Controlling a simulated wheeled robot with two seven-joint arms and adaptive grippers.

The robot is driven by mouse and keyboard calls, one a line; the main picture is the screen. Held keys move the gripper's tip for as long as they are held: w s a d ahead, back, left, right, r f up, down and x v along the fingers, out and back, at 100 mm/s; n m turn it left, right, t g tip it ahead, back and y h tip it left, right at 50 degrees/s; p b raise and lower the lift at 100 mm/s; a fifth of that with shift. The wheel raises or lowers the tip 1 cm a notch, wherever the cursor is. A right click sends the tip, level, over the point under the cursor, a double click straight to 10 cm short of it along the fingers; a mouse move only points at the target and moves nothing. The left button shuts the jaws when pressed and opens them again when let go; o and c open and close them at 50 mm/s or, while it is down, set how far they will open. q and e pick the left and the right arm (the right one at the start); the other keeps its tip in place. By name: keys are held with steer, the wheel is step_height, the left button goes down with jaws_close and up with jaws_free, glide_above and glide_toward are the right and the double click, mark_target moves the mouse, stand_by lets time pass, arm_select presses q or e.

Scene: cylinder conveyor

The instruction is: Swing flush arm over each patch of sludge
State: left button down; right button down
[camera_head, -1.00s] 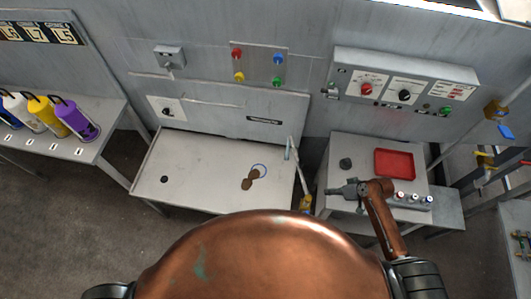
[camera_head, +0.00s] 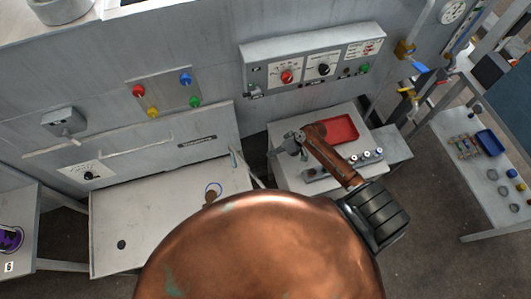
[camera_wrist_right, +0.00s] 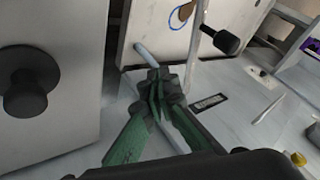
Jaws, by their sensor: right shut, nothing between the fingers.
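The pale wash table (camera_head: 145,210) stands at the left in the head view. A brown sludge patch (camera_head: 211,197) lies on it by a blue ring (camera_head: 214,187), partly hidden by my copper body. In the right wrist view the sludge (camera_wrist_right: 186,11) sits inside the blue ring (camera_wrist_right: 181,22). A pale blue rod (camera_head: 233,158), perhaps part of the flush arm, stands at the table's right edge. It also shows in the right wrist view (camera_wrist_right: 148,54), just beyond my fingertips. My right gripper (camera_head: 276,153) is shut and empty, right of the rod. My left gripper is out of view.
A side table holds a red tray (camera_head: 338,130) and a row of small knobs (camera_head: 372,156). A control box (camera_head: 312,62) is on the wall behind. Black knobs (camera_wrist_right: 222,40) (camera_wrist_right: 28,84) flank my gripper in the wrist view.

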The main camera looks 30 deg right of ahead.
steer(key=w+a+f+p, duration=0.2)
steer(key=a+f, duration=0.3)
steer(key=a, duration=0.3)
steer(key=shift+w+a+f, duration=0.15)
steer(key=shift+w+a, duration=0.05)
steer(key=shift+a, duration=0.1)
